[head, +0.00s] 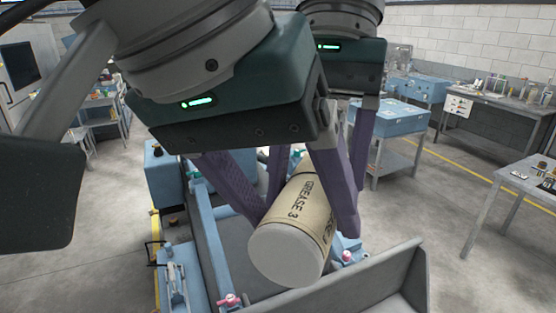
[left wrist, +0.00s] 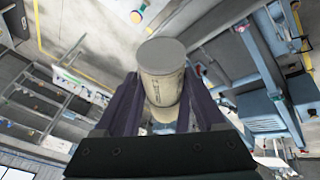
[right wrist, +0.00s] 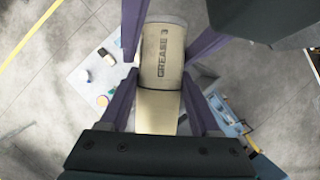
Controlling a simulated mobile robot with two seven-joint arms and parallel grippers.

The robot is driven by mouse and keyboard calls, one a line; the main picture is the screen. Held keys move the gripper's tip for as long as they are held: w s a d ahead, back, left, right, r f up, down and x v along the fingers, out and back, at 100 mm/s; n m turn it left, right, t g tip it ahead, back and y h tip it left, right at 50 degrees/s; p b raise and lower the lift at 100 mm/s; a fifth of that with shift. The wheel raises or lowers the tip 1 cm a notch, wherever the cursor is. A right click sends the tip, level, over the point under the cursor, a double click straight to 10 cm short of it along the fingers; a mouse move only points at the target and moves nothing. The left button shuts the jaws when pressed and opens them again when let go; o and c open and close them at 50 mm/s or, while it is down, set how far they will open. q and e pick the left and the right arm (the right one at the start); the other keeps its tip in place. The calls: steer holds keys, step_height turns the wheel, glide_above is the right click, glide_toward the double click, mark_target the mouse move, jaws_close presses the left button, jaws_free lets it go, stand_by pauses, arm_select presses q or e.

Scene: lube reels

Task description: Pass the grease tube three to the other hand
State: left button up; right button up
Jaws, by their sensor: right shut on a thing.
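The grease tube three (head: 297,218) is a beige cylinder with a pale end cap, marked "GREASE 3". It is held tilted in the air at the middle of the head view. My left gripper (head: 303,222) has its purple fingers on either side of the capped half, open, with small gaps beside the tube in the left wrist view (left wrist: 162,85). My right gripper (right wrist: 160,98) is shut on the other half of the tube. In the head view its fingertips are mostly hidden behind the left gripper and the tube.
Below the tube is a blue-and-grey frame (head: 208,250) with a grey plate and small pink-knobbed fittings. A blue-topped cart (head: 392,120) stands behind to the right. Workbenches (head: 497,112) with small items line the right side. Grey floor is clear between them.

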arm_select(q)
steer(key=shift+d, duration=0.1)
steer(key=c, duration=1)
arm_select(e)
steer(key=o, duration=1.5)
